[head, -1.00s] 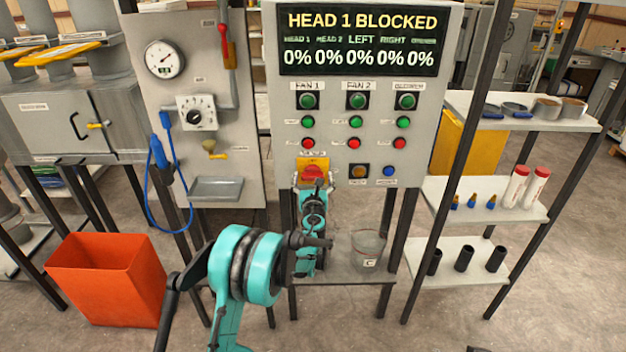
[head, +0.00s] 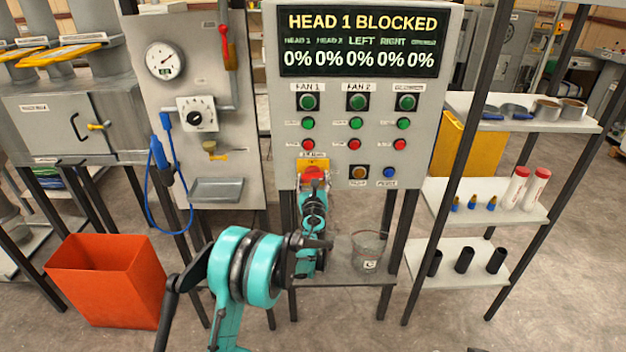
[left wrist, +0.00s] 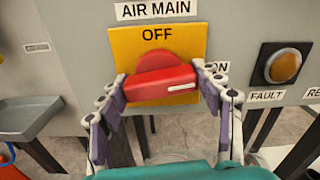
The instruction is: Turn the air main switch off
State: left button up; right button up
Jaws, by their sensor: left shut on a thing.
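The air main switch (left wrist: 160,84) is a red rotary handle on a yellow plate (left wrist: 189,42) marked OFF at the top and ON at the right. Its handle lies nearly horizontal, with its white mark toward ON. My left gripper (left wrist: 162,92) has a finger on each end of the handle and is shut on it. In the head view the switch (head: 313,172) is at the lower left of the control panel, and my left gripper (head: 314,186) covers part of it. My right gripper is not in view.
The control panel (head: 440,100) has a display reading HEAD 1 BLOCKED and several buttons. A clear bucket (head: 369,252) stands on the low shelf below. An orange bin (head: 105,280) is at the left. Shelves (head: 470,190) with parts stand at the right.

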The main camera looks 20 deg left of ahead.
pick_arm(q)
jog(key=n, duration=0.8)
jog(key=shift+b, duration=0.3)
jog(key=n, duration=0.4)
jog(key=shift+n, duration=2.2)
jog(key=o, duration=1.2)
jog(key=shift+c, duration=0.2)
jog(key=shift+s, duration=0.1)
jog(key=v, duration=1.2)
